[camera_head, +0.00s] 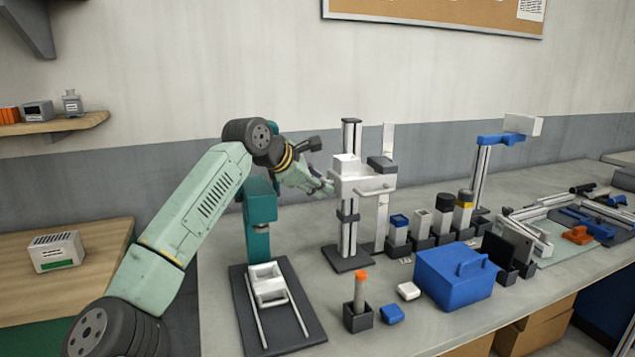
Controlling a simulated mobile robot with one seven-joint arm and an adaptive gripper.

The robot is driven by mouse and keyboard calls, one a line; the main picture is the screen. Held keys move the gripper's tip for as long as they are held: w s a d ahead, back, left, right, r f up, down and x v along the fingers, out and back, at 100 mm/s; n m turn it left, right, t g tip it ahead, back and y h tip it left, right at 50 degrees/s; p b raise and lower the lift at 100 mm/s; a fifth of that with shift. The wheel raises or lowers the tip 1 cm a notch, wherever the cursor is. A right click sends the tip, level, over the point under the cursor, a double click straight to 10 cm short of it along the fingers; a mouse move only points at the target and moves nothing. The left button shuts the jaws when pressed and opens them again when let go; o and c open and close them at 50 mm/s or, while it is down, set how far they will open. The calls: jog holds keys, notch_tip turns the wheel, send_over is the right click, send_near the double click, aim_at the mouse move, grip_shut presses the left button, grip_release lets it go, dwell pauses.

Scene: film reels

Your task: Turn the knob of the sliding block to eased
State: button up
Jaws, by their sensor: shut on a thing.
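The sliding block (366,182) is white and sits on an upright metal post (348,227) with a dark foot. A dark grey piece (382,165) is on its right side. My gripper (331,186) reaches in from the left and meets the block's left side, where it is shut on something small. I take this to be the knob, but the fingers and the block hide it, and its setting cannot be read. A flat pale strip (383,207) stands upright just behind and right of the block.
A teal stand (260,215) with a white carriage on rails is left of the post. In front are an orange-topped stick in a dark holder (358,316) and a blue box (455,277). Several capped bottles stand to the right. Bare bench lies between the stand and post.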

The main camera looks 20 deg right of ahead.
jog(key=o, duration=1.2)
jog(key=shift+c, duration=0.2)
jog(key=shift+a, duration=0.1)
jog(key=v, duration=1.2)
